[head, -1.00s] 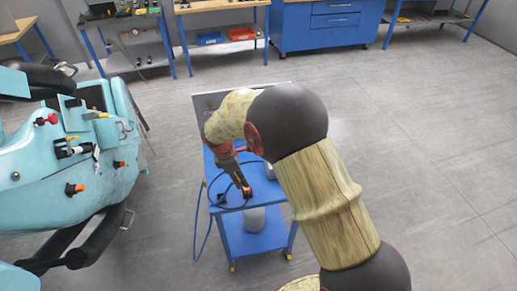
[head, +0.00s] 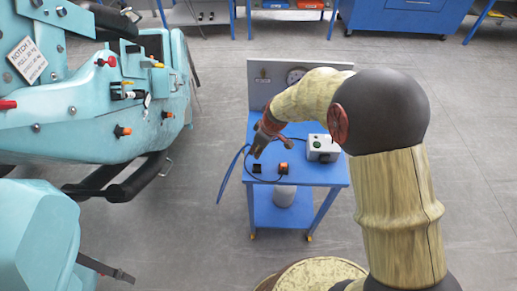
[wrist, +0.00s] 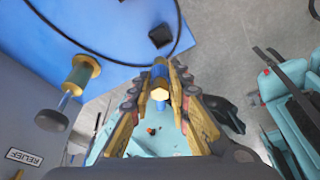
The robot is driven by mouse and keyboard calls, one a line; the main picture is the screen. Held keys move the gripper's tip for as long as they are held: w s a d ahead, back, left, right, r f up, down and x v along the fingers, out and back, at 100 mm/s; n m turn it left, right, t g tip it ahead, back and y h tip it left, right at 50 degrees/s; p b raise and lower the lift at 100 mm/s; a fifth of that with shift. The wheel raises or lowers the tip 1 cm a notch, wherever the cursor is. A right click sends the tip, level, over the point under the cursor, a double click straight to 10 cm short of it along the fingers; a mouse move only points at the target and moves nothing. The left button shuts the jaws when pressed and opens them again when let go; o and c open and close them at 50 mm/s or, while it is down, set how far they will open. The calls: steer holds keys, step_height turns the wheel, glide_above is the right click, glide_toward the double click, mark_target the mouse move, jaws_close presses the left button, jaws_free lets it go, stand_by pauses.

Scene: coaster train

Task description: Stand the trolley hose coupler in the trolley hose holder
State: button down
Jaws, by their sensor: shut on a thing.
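My gripper (head: 258,152) is shut on the hose coupler, a blue piece with a brass hexagonal end (wrist: 160,88), seen between the fingers in the wrist view. In the head view the gripper is over the left part of the blue trolley top (head: 318,175), and the coupler cannot be made out. A small black block (head: 257,168) sits near the trolley's front left corner; it also shows in the wrist view (wrist: 160,36), apart from the coupler. An orange-and-black piece (head: 283,168) stands to its right. I cannot tell which of these is the hose holder.
A thin dark hose (wrist: 100,52) curves over the trolley top. A grey panel with a gauge (head: 295,76) rises behind. The turquoise machine (head: 95,100) is at the left, with floor between.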

steer(key=shift+b, duration=0.4)
step_height(320, 180, down, 6)
steer(key=b, duration=0.5)
steer(key=shift+r, duration=0.15)
steer(key=shift+b, duration=0.95)
stand_by(1.7)
steer(key=shift+f+b, duration=1.5)
steer(key=shift+f, duration=0.1)
stand_by(0.7)
steer(key=c, duration=1.6)
jaws_free()
steer(key=v, duration=1.2)
